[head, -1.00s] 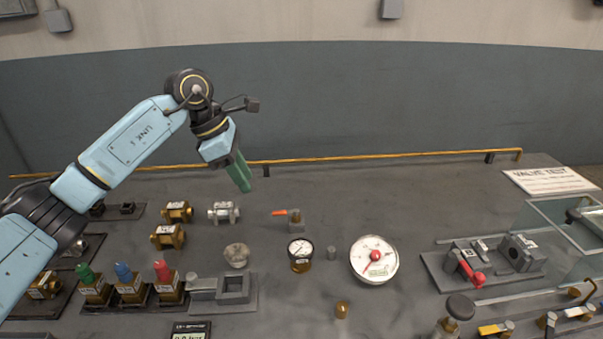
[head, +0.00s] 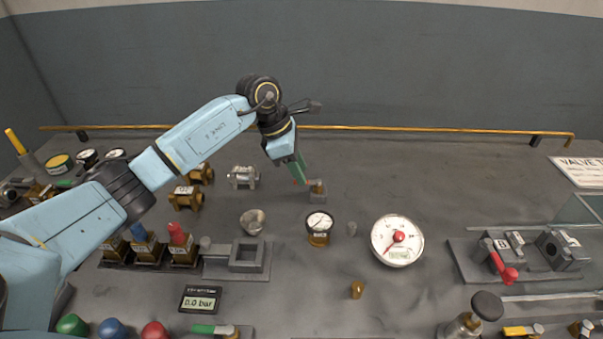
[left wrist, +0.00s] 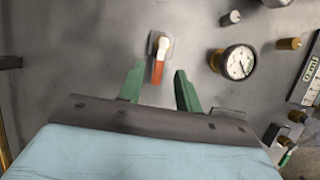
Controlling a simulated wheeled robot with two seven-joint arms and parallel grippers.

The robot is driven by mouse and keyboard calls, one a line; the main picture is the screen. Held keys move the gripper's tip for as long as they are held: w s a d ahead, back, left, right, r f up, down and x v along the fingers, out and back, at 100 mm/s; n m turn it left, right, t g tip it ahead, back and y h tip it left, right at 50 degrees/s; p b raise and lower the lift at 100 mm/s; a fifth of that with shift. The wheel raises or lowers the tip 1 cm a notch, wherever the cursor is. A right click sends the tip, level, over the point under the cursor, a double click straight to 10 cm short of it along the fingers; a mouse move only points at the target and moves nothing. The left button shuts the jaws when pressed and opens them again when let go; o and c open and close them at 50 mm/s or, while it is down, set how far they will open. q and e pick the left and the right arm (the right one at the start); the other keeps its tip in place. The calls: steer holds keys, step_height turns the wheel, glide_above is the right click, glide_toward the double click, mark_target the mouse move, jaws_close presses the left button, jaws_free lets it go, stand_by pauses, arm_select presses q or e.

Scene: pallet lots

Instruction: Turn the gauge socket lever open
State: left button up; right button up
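The gauge socket (head: 317,192) is a small block standing on the bench behind the black-rimmed gauge. Its orange-red lever (left wrist: 158,71) shows in the left wrist view, pointing toward my gripper from a brass-white pivot. In the head view my gripper mostly hides the lever. My left gripper (head: 302,180) has green fingers and is just left of the socket. In the left wrist view its fingers (left wrist: 160,92) are spread apart, with the lever's end near the gap between them and nothing held. My right gripper is not in view.
The small black-rimmed gauge (head: 319,227) and a larger white gauge (head: 398,241) stand in front of the socket. A metal fitting (head: 243,177) and brass valves (head: 186,197) lie to the left. A yellow rail (head: 400,130) runs along the back; the bench right of the socket is clear.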

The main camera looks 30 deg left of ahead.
arm_select(q)
steer(key=shift+x, duration=0.85)
steer(key=shift+c, duration=0.2)
jaws_close()
